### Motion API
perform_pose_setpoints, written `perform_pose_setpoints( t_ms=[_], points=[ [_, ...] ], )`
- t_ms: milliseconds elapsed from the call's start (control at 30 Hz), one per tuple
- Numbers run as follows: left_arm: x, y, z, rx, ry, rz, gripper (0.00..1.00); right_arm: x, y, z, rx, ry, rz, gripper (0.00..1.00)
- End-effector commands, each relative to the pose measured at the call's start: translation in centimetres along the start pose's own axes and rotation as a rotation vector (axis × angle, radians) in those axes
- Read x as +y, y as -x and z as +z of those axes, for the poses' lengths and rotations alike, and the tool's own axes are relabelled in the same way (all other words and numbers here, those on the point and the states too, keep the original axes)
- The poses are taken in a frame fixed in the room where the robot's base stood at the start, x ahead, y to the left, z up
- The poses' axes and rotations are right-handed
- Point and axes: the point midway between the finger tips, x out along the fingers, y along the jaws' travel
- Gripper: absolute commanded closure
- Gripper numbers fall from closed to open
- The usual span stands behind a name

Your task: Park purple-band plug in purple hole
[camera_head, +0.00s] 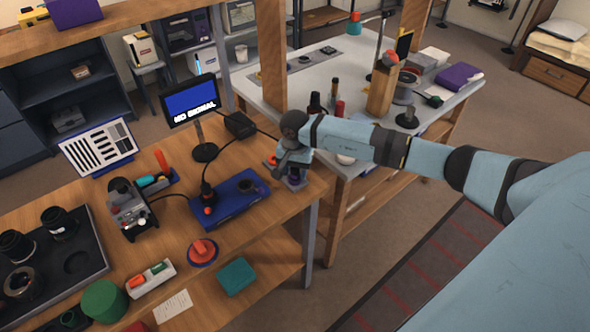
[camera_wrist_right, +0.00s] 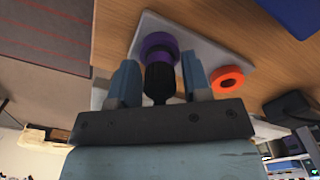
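My right gripper (camera_head: 293,162) is over the right end of the wooden bench. In the right wrist view its two fingers (camera_wrist_right: 160,72) stand either side of a black plug with a purple band (camera_wrist_right: 158,82), with narrow gaps showing beside the black body. The plug points at a purple ring (camera_wrist_right: 155,42) on a pale plate (camera_wrist_right: 205,45); the hole itself is hidden. I cannot tell how deep the plug sits. In the head view the purple part (camera_head: 296,179) shows just below the gripper. My left gripper is out of view.
An orange ring (camera_wrist_right: 227,79) lies on the same plate, close to the right finger. A blue tray (camera_head: 235,200) with dark parts lies left of the gripper. A screen on a stand (camera_head: 192,105) and a black box (camera_head: 240,125) stand behind. The bench edge is close by.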

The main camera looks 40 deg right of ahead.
Motion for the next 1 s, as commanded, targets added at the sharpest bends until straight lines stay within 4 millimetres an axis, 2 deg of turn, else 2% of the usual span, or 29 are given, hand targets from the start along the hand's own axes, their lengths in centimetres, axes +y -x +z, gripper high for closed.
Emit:
perform_pose_setpoints(
  t_ms=[400, 467, 567, 900, 1000],
  points=[
    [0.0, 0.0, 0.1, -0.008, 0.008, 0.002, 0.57, 0.0, 0.0, 0.0, 0.0, 0.0, 0.0, 0.42],
    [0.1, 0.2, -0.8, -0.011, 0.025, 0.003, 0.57, 0.0, 0.3, -0.1, 0.001, 0.0, -0.001, 0.42],
    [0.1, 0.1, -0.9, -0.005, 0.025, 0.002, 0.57, -0.1, 2.1, -0.1, 0.003, 0.002, -0.003, 0.42],
    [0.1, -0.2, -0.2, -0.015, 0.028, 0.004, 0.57, 0.0, 9.9, -0.1, 0.003, 0.0, -0.002, 0.42],
    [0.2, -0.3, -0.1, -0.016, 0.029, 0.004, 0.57, 0.0, 11.7, -0.1, 0.003, 0.0, -0.002, 0.42]
  ],
)
